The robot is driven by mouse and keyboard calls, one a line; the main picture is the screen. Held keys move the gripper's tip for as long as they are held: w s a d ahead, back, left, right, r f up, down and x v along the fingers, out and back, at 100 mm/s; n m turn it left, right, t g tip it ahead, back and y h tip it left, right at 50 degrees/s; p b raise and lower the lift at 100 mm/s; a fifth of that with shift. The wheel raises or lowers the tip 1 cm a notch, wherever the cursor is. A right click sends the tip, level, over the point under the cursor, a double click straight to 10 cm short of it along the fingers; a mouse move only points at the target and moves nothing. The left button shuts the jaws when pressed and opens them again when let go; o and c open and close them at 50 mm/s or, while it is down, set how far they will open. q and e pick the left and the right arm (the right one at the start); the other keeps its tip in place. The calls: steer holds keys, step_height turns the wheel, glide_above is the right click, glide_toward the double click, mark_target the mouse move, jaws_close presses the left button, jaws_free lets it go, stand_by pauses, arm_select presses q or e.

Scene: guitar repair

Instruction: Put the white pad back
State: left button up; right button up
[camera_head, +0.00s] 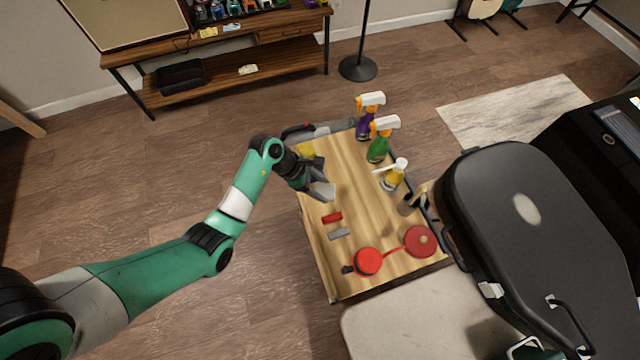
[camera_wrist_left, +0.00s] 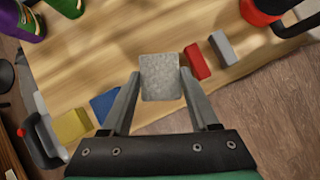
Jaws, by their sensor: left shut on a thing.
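The white pad (camera_wrist_left: 160,78) is a pale grey-white block between the fingertips of my left gripper (camera_wrist_left: 158,82). In the head view the pad (camera_head: 326,190) shows at the tip of my left gripper (camera_head: 318,188), over the left part of the wooden tabletop (camera_head: 360,195). The gripper is shut on it. I cannot tell whether the pad touches the wood. A gap in the row lies around it: a blue pad (camera_wrist_left: 105,104) and a yellow pad (camera_wrist_left: 72,124) on one side, a red block (camera_wrist_left: 197,62) and a grey block (camera_wrist_left: 222,47) on the other. My right gripper is not in view.
Spray bottles, one purple (camera_head: 366,122) and one green (camera_head: 379,148), and a yellow bottle (camera_head: 394,178) stand along the far right edge.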

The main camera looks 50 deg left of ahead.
mark_target(320, 190)
arm_select(q)
steer(key=shift+w+a+f, duration=0.15)
steer(key=shift+a+f, duration=0.25)
steer(key=shift+f, duration=0.2)
steer(key=f, duration=0.1)
steer(key=b, duration=0.1)
steer(key=f+b, duration=0.1)
steer(key=shift+w+a+f, duration=0.1)
steer(key=shift+a+f, duration=0.15)
steer(key=shift+f, duration=0.35)
steer(key=shift+f, duration=0.2)
steer(key=o, duration=1.2)
steer(key=shift+r, duration=0.1)
